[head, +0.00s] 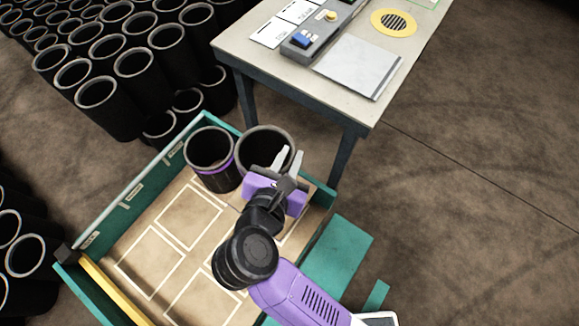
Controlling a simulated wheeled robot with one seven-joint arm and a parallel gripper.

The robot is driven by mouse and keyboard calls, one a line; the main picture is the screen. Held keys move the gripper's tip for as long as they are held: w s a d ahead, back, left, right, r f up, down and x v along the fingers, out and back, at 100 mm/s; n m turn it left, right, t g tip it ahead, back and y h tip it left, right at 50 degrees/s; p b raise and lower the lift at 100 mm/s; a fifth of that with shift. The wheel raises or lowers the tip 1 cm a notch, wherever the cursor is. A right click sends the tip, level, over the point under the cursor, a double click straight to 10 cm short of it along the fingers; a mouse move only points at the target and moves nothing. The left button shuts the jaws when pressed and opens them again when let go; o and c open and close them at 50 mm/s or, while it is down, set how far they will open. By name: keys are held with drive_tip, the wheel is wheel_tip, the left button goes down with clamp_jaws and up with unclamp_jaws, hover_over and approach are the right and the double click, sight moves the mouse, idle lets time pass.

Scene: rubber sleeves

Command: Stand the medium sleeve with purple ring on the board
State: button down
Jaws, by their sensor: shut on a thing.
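A black sleeve with a purple ring (217,182) stands upright at the back left of the board (158,252), a brown panel with white outlined squares in a teal-walled tray. A second, wider-looking black sleeve (248,142) is right beside it on the right, with its mouth up. My gripper (289,160) is shut on the right rim of this second sleeve. The gripper hides its lower part, so I cannot tell whether it has a ring or touches the board.
Many black sleeves (97,94) crowd the floor at the upper left. A grey table (270,68) with a control box (318,30), a grey plate (358,66) and a yellow round grille (393,22) stands behind the tray. Several outlined squares at the board's front left are empty.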

wheel_tip(320, 180, down, 5)
drive_tip(key=shift+f, duration=0.2)
idle(0.3)
drive_tip(key=shift+f, duration=0.1)
drive_tip(key=shift+f, duration=0.35)
drive_tip(key=shift+f+b, duration=0.2)
drive_tip(key=shift+b, duration=0.2)
drive_tip(key=c, duration=1.3)
unclamp_jaws()
drive_tip(key=shift+c, duration=0.2)
